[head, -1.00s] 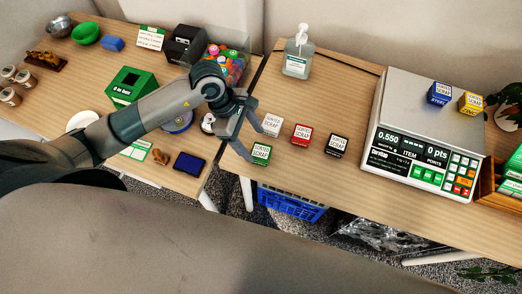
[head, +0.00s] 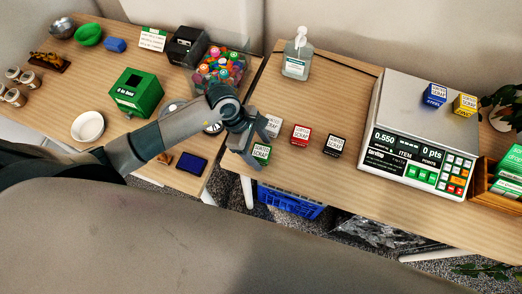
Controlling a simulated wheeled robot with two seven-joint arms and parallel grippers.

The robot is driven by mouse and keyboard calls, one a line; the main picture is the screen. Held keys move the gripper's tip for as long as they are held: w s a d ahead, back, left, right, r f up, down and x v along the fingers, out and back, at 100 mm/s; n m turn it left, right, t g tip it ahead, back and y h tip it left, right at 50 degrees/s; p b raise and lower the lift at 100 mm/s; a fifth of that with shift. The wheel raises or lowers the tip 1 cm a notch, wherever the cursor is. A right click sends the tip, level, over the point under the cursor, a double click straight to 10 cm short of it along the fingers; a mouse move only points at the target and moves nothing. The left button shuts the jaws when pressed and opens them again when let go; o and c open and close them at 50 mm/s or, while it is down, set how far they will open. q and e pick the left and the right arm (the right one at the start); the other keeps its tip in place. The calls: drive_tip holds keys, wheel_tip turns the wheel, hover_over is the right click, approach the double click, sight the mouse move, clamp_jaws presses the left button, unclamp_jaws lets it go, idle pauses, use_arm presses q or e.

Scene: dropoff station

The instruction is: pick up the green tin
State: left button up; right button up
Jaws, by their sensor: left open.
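The green tin (head: 261,153) is a small box with a white "sorted scrap" label, near the front left corner of the right table. My left gripper (head: 257,154) is open and reaches down at the green tin, with a finger at its left side. I cannot tell whether the finger touches the tin. The far finger is partly hidden by the wrist and by the tins. My right gripper does not show.
A white tin (head: 273,126) stands close behind the green one. A red tin (head: 300,135) and a black tin (head: 335,146) stand to the right. A scale (head: 419,150) bears a blue tin (head: 434,96) and a yellow tin (head: 465,104). A dispenser bottle (head: 298,60) stands behind.

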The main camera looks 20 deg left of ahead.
use_arm(q)
drive_tip(key=shift+d+f, duration=0.2)
drive_tip(key=shift+f, duration=0.35)
drive_tip(key=c, duration=1.2)
drive_tip(key=shift+o, duration=0.2)
drive_tip(key=shift+r, duration=0.1)
